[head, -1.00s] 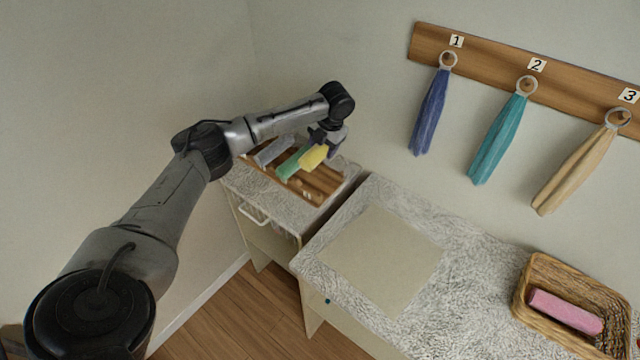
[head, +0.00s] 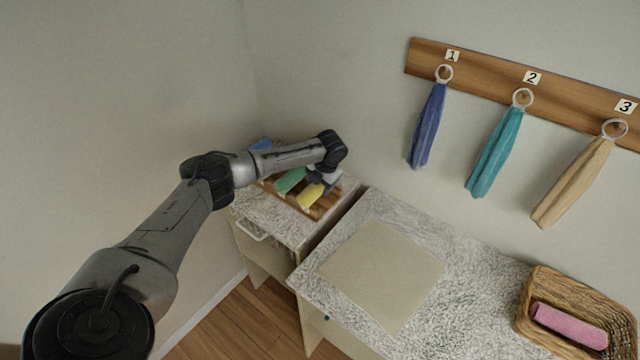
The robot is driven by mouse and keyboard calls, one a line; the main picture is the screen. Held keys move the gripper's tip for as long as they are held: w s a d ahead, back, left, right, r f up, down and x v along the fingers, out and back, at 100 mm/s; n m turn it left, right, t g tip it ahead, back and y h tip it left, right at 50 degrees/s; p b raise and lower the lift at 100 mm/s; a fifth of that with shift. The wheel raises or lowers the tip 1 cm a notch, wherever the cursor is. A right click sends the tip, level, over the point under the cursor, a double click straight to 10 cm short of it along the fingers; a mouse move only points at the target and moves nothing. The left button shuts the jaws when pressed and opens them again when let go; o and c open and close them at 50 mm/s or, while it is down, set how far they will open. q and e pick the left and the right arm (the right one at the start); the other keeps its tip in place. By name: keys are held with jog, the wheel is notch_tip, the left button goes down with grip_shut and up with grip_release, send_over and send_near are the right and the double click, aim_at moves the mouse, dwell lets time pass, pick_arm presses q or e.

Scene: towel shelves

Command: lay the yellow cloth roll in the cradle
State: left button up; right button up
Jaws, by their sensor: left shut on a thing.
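The yellow cloth roll (head: 311,196) is at the right part of the wooden cradle (head: 327,212) on the small side cabinet. My left gripper (head: 319,184) is shut on the yellow roll, over the cradle. My arm partly hides the fingers, and I cannot tell whether the roll touches the cradle. A green roll (head: 290,180) lies in the cradle just left of the yellow one. My right gripper is not in view.
A blue item (head: 261,144) shows behind my arm. A counter with a beige mat (head: 383,268) stands to the right. A wicker basket (head: 533,302) holds a pink roll (head: 569,325). Blue, teal and tan towels hang from a numbered wooden rail (head: 490,75).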

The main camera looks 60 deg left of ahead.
pick_arm(q)
jog(key=shift+f, duration=0.25)
jog(key=shift+f, duration=0.15)
jog(key=o, duration=0.9)
jog(key=v, duration=1.3)
jog(key=shift+a+p, duration=0.1)
jog(key=shift+p, duration=0.3)
jog(key=shift+f, duration=0.1)
